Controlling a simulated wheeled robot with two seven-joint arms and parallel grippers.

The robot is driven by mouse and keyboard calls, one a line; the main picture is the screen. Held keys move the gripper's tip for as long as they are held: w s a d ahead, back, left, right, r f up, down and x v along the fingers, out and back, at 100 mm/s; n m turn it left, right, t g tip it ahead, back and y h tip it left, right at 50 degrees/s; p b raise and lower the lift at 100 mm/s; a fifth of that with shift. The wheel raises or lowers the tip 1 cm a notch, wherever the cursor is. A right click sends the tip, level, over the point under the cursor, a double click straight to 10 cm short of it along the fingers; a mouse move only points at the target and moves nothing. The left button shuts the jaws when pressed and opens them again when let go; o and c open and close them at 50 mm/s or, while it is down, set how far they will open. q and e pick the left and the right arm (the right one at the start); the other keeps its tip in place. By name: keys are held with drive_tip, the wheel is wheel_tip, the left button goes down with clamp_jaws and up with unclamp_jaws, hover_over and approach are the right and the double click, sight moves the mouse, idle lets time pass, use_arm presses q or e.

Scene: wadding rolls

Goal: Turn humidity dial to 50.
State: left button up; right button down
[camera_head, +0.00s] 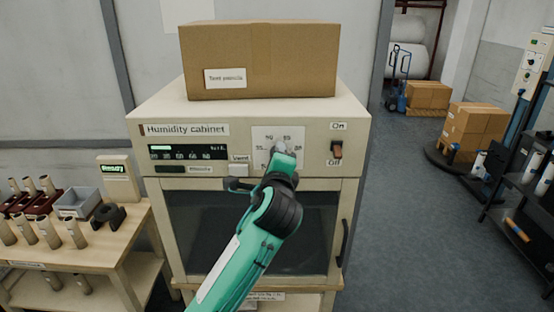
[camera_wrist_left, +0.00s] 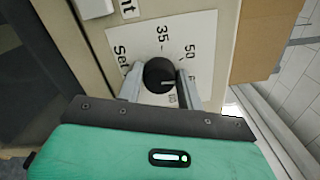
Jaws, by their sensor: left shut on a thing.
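The humidity cabinet (camera_head: 152,112) stands in front of me with a white dial plate (camera_head: 259,133) on its upper panel. The plate carries several numbers, with 35 and 50 readable in the left wrist view (camera_wrist_left: 203,30). The round black dial knob (camera_wrist_left: 158,71) sits between the two fingers of my left gripper (camera_wrist_left: 160,82), which is shut on it. A pale pointer mark shows on the knob; I cannot tell exactly which number it points to. In the head view my left gripper (camera_head: 280,150) hides the knob. My right gripper is not in view.
A cardboard box (camera_head: 270,60) lies on top of the cabinet. A vent button (camera_head: 238,170) is left of the dial, and an On/Off switch (camera_head: 337,150) is right of it. A side table (camera_head: 125,238) with several tubes stands at the left.

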use_arm(q)
drive_tip(key=shift+f+n+b, duration=0.2)
drive_tip(key=shift+n+b, duration=0.3)
drive_tip(key=shift+n, duration=2.3)
drive_tip(key=o, duration=1)
